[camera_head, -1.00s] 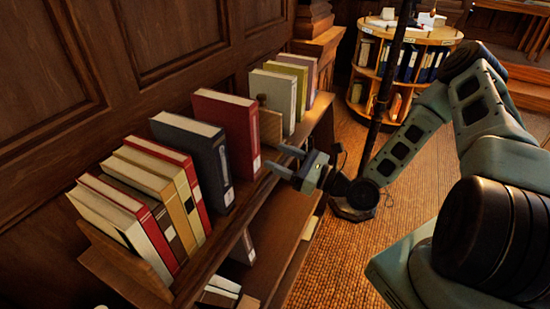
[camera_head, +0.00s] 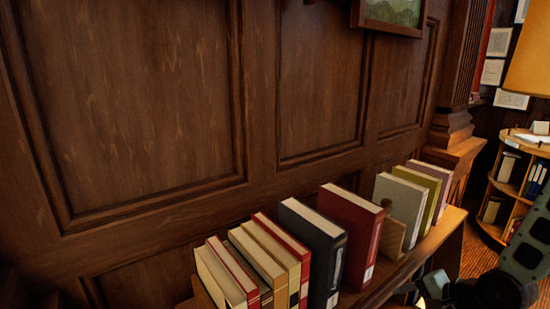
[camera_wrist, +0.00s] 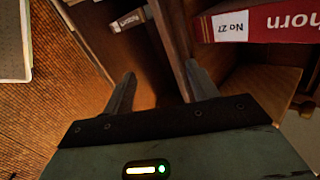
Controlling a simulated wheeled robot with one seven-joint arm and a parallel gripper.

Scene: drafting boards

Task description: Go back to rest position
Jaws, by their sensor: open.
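My gripper (camera_wrist: 160,78) is open in the wrist view, its two fingers apart with nothing between them. In the head view my gripper (camera_head: 418,285) is low at the right, in front of the shelf edge, partly cut off by the frame. A red book (camera_wrist: 268,24) with a white "No 27" label lies ahead and right of the fingers in the wrist view, apart from them. What seems to be the same red book (camera_head: 348,236) stands upright on the shelf top in the head view.
The wooden shelf (camera_head: 449,222) runs along a panelled wall (camera_head: 290,90). A dark blue book (camera_head: 312,250), a grey-green book (camera_head: 399,207) and several others stand on it. A round bookcase (camera_head: 507,188) is at the right. Woven floor (camera_wrist: 45,115) shows left in the wrist view.

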